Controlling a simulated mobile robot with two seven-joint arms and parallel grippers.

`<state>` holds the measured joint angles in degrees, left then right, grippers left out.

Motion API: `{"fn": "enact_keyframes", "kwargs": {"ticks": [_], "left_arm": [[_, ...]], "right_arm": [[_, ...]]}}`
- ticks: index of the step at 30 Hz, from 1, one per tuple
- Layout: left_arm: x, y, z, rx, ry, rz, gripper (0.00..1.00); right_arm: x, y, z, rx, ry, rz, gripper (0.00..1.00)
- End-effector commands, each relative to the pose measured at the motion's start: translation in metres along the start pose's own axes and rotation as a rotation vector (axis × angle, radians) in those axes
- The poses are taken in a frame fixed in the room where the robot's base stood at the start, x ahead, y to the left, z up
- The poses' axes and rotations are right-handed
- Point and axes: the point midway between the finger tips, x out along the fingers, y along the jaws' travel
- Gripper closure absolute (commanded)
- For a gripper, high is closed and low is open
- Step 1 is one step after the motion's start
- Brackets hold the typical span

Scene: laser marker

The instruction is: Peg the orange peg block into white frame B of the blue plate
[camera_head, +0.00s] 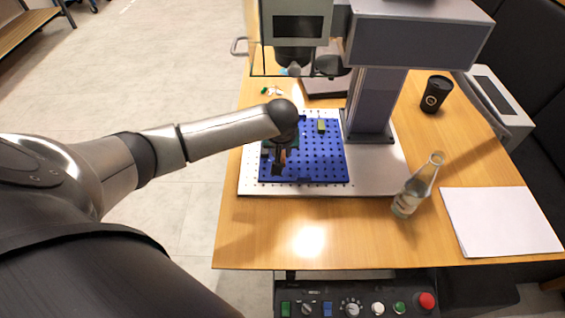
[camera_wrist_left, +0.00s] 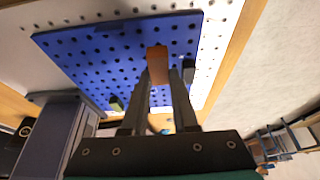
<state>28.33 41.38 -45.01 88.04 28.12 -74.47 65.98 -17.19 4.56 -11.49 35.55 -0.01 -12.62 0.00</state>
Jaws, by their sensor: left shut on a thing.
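The orange peg block (camera_wrist_left: 157,62) is between the fingertips of my left gripper (camera_wrist_left: 160,82), which is shut on it, in the left wrist view. In the head view my left gripper (camera_head: 279,165) is over the left part of the blue plate (camera_head: 322,165), with a bit of orange (camera_head: 283,155) showing at its fingers. The blue plate also shows in the left wrist view (camera_wrist_left: 95,62), covered with rows of holes. I cannot tell whether the block touches the plate. White frame B cannot be made out. My right gripper is not in view.
A yellow-green block (camera_head: 321,126) sits on the plate's far right part. A dark block (camera_wrist_left: 189,71) is beside the gripper. The marker's column (camera_head: 373,100) and head (camera_head: 295,25) stand behind. A glass bottle (camera_head: 417,187), black cup (camera_head: 436,94) and paper (camera_head: 500,222) are at the right.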

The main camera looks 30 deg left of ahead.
Motion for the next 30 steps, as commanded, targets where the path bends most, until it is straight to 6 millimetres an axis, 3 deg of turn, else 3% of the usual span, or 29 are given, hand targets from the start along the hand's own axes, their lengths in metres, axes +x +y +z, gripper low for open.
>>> {"fn": "enact_keyframes", "kwargs": {"ticks": [6,10,25,26,30], "left_arm": [[0.029,0.000,0.012,0.000,0.000,-0.001,1.00],[0.040,0.000,0.017,-0.001,-0.001,-0.001,1.00],[0.049,0.000,0.021,0.000,0.001,0.000,1.00],[0.049,0.000,0.021,0.000,0.001,0.001,0.72],[0.049,0.000,0.020,0.001,0.001,0.001,0.56]], "right_arm": [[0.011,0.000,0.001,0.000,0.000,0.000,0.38],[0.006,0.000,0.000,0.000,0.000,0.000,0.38],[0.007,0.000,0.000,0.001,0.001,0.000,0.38],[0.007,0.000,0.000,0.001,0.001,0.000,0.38],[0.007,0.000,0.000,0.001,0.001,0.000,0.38]]}}
